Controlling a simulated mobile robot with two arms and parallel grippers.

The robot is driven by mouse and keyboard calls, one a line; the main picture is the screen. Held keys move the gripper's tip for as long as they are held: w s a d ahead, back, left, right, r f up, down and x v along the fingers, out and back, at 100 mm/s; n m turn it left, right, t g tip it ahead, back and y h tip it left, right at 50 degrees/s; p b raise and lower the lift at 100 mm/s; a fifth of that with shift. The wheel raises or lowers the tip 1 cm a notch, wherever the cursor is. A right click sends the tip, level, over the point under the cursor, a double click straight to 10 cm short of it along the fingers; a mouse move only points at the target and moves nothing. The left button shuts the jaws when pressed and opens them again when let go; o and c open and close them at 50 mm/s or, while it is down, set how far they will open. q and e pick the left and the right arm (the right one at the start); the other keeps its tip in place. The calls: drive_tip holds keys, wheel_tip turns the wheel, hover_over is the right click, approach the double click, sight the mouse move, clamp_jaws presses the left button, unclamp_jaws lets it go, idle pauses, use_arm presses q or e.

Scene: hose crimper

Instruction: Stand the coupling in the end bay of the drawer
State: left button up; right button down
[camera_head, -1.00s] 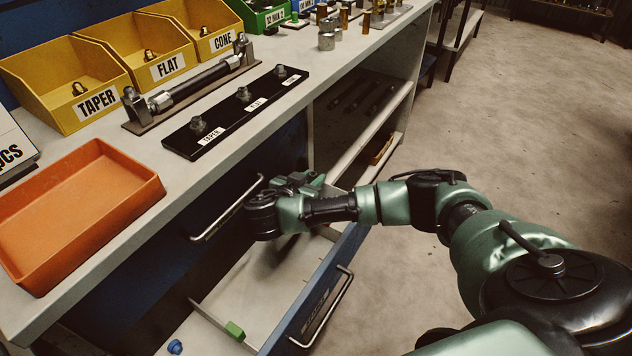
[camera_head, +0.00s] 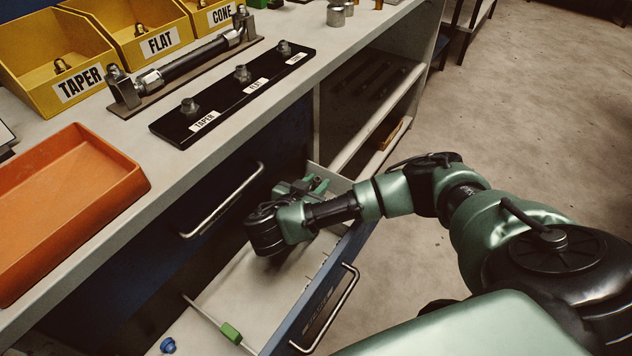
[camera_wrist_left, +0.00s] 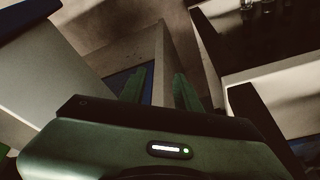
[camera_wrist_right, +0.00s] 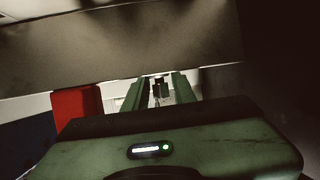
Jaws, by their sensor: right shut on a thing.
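The open drawer (camera_head: 225,296) below the worktop has a pale floor and a blue front. My right gripper (camera_head: 306,187) is at the drawer's far end, close to its end wall. In the right wrist view, its fingers (camera_wrist_right: 159,92) are shut on a small dark piece, apparently the coupling (camera_wrist_right: 158,86). The head view does not show the coupling clearly, and I cannot tell whether it touches the drawer floor. My left gripper is outside the head view. In the left wrist view, its fingers (camera_wrist_left: 159,90) are apart with nothing between them.
A thin divider with a green block (camera_head: 231,332) crosses the drawer, and a blue piece (camera_head: 168,345) lies nearer. A red block (camera_wrist_right: 78,112) is beside my right gripper. A closed drawer's handle (camera_head: 222,202) juts out close by. The worktop holds an orange tray (camera_head: 66,205) and yellow bins.

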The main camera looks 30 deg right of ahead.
drive_tip(key=shift+f, duration=0.55)
drive_tip(key=c, duration=1.1)
unclamp_jaws()
drive_tip(key=shift+c, duration=0.2)
use_arm(q)
drive_tip(key=shift+s+r, duration=0.1)
drive_tip(key=shift+r, duration=0.15)
